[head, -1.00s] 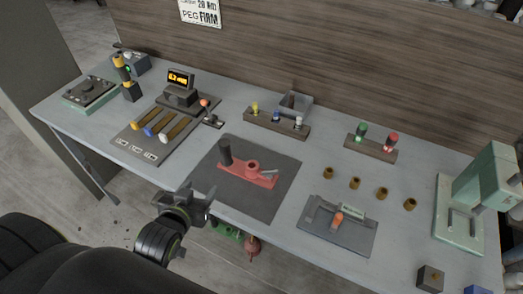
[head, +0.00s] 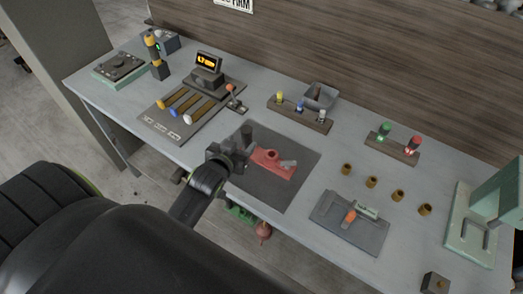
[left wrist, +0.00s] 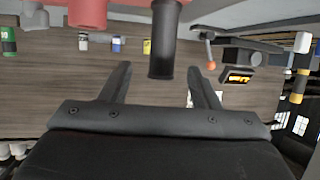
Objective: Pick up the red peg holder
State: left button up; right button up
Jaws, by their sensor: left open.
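The red peg holder (head: 272,162), a red base with a round boss and a grey lever, lies on the dark mat (head: 290,195). In the left wrist view, which is upside down, the black post (left wrist: 163,45) hangs from the red base (left wrist: 150,3) at the top. My left gripper (head: 238,148) is open and empty at the post end of the holder. In the left wrist view the post's end stands between the two spread fingertips (left wrist: 159,72), with gaps on both sides.
A rack of yellow, blue and white pegs (head: 299,117) is behind the mat. A grey fixture with an orange knob (head: 349,222) and several brass bushings (head: 372,182) stand to the right. A slotted board (head: 170,120) is at left.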

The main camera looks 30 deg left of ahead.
aim_at(245, 137)
pick_arm(q)
jog(key=shift+w+f, duration=0.1)
jog(key=shift+w, duration=0.3)
jog(key=shift+w+a+p, duration=0.25)
jog(key=shift+w+p, duration=0.2)
jog(key=shift+w, duration=0.2)
jog(key=shift+p+x, duration=0.45)
jog(key=shift+x, duration=1.5)
jog(key=shift+a, duration=0.1)
jog(key=shift+c, duration=0.3)
grip_shut()
